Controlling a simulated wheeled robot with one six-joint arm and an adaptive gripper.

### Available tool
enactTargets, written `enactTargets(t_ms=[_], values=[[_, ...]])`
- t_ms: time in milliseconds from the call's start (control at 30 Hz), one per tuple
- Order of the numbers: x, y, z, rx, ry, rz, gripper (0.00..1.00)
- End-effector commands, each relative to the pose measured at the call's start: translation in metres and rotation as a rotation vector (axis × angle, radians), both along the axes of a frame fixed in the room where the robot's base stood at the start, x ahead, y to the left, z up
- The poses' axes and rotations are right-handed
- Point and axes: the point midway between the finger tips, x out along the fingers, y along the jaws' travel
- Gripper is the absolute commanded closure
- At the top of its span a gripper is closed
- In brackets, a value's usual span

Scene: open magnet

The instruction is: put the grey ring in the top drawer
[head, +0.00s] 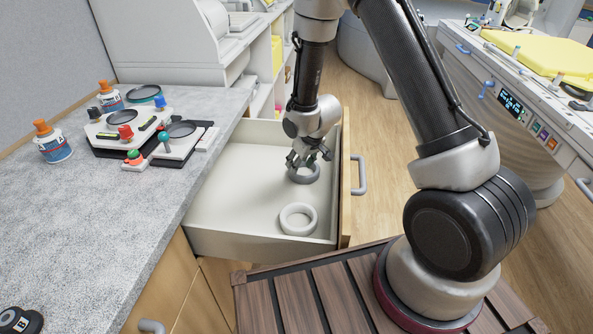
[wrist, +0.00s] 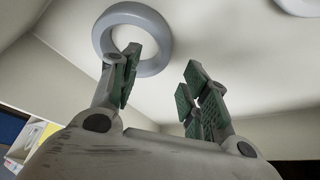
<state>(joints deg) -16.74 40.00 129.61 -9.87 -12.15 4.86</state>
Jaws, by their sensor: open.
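The grey ring (head: 303,180) lies on the floor of the open top drawer (head: 265,249), towards its far right corner. It also shows in the wrist view (wrist: 103,34), at the upper left. My gripper (head: 306,160) is down in the drawer, just above the ring, fingers pointing down. Its fingers (wrist: 163,82) are apart with nothing between them. In the wrist view the left finger overlaps the ring's edge and hole; I cannot tell whether it touches. The fingers partly hide the ring in the head view.
A white ring (head: 298,231) lies nearer in the same drawer; its edge shows in the wrist view (wrist: 298,5). The counter (head: 110,205) at left holds bottles and small devices. The drawer front with its handle (head: 359,175) is at right. The drawer's left part is clear.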

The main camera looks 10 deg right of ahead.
Motion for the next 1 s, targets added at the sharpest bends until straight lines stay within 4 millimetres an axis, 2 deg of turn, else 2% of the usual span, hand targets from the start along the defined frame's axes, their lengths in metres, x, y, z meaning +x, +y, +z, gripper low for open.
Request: enactTargets(t_ms=[100,200,333,533,633,733,800,867,1000], values=[[-0.008,-0.004,0.026,0.001,-0.004,0.000,0.54],[-0.015,-0.006,0.040,0.001,-0.002,0.000,0.54],[-0.020,-0.008,0.052,0.000,0.000,-0.001,0.54],[-0.021,-0.010,0.058,-0.001,0.000,-0.003,0.54],[-0.022,-0.018,0.077,-0.009,-0.009,-0.020,0.54],[-0.027,-0.039,0.118,-0.025,-0.022,-0.061,0.54],[-0.039,-0.058,0.157,-0.039,-0.030,-0.100,0.54],[-0.055,-0.077,0.190,-0.049,-0.030,-0.139,0.54],[-0.105,-0.113,0.256,-0.060,-0.027,-0.224,0.54]])
